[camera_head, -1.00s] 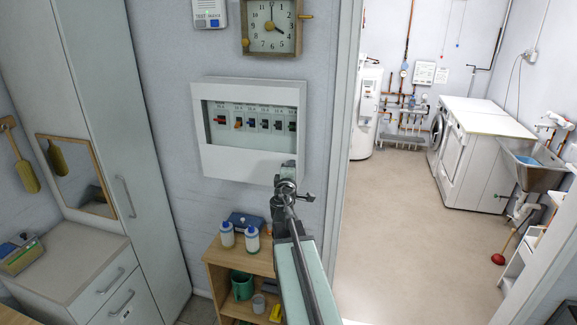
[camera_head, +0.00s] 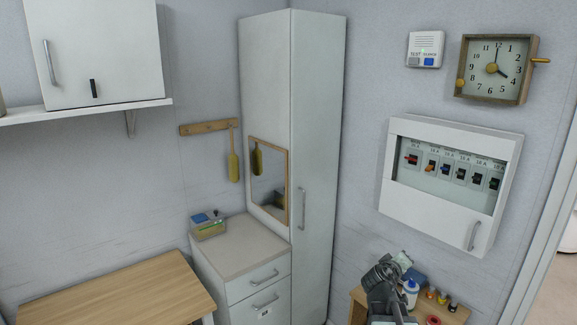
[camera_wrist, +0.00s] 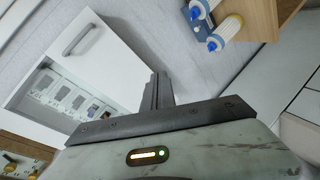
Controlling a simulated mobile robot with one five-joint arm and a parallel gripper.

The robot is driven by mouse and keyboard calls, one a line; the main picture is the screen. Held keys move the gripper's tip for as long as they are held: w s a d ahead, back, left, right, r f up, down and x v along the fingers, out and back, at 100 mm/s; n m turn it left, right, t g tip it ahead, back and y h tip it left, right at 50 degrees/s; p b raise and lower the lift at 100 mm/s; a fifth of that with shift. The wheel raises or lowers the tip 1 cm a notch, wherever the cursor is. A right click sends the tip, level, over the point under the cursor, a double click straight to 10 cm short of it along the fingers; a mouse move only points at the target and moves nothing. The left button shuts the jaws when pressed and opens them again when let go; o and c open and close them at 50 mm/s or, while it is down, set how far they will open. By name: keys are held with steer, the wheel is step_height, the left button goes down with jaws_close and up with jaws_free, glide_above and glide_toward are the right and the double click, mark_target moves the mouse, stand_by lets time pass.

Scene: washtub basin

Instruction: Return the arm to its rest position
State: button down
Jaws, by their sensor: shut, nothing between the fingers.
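My arm (camera_head: 387,290) shows low in the head view, in front of the small wooden shelf and below the fuse box. My gripper (camera_wrist: 157,88) shows in the wrist view as dark fingers, closed together and empty. It points toward the wall beside the fuse box (camera_head: 450,213), apart from it as far as I can tell. The fuse box also shows tilted at the left of the wrist view (camera_wrist: 112,62). In the head view its row of switches is visible behind the window. The fingertips are hard to make out in the head view.
The wooden shelf (camera_head: 359,310) holds bottles (camera_head: 411,291) close behind my arm. A tall white cabinet (camera_head: 318,150), a drawer unit (camera_head: 243,245) and a wooden table (camera_head: 115,290) stand to the left. A door frame (camera_head: 545,250) is at the far right.

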steer(key=s+a+f+m+g+y+b, duration=0.1)
steer(key=s+a+f+m+g+y, duration=0.15)
steer(key=s+a+f, duration=0.35)
steer(key=s+a+f+m+g+y, duration=0.1)
steer(key=s+a+f+g+y, duration=0.25)
steer(key=a+f, duration=0.4)
steer(key=s+a+f+g+y, duration=0.3)
steer(key=s+a, duration=0.3)
steer(key=s, duration=0.3)
steer(key=shift+s+a+f+m+g, duration=0.2)
steer(key=shift+s+a+m+g, duration=0.15)
steer(key=shift+g, duration=0.55)
steer(key=shift+w+d, duration=0.1)
steer(key=shift+d, duration=0.05)
